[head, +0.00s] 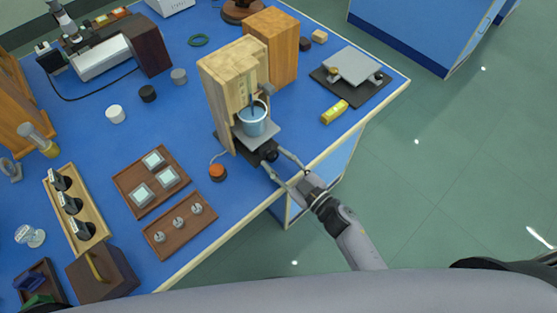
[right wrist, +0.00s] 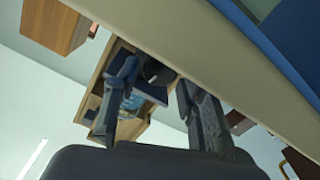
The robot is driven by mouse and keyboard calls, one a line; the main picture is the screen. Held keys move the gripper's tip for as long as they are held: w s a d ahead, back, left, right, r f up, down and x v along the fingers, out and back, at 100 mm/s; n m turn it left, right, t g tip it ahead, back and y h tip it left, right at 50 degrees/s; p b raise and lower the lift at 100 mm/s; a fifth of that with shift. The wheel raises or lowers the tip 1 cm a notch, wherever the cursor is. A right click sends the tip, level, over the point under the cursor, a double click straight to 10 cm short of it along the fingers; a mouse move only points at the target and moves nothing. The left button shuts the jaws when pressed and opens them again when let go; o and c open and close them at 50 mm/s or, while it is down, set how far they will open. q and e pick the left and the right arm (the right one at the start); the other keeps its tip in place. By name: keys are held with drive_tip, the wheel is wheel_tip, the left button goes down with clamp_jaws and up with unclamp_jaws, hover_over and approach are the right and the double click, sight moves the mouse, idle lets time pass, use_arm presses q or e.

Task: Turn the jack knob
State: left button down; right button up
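The lab jack (head: 262,136) stands at the front of a wooden housing (head: 222,78) near the table's edge. Its grey plate bears a blue beaker (head: 252,120). The dark round jack knob (head: 268,154) faces the table edge. It also shows in the right wrist view (right wrist: 156,72). My right gripper (head: 276,159) reaches in over the edge with its fingers spread, one to each side of the knob. In the right wrist view the fingers (right wrist: 157,78) are apart with the knob between their tips. I cannot tell whether they touch it. My left gripper is out of view.
An orange-red button (head: 217,172) sits left of the jack. Brown trays (head: 132,198) lie farther left. A second wooden block (head: 271,45) stands behind the housing. A yellow box (head: 334,112) and a grey platform (head: 352,66) on a black mat are to the right.

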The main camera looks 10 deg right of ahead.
drive_tip(key=shift+o, duration=1)
drive_tip(key=v, duration=1.2)
drive_tip(key=shift+f, duration=0.1)
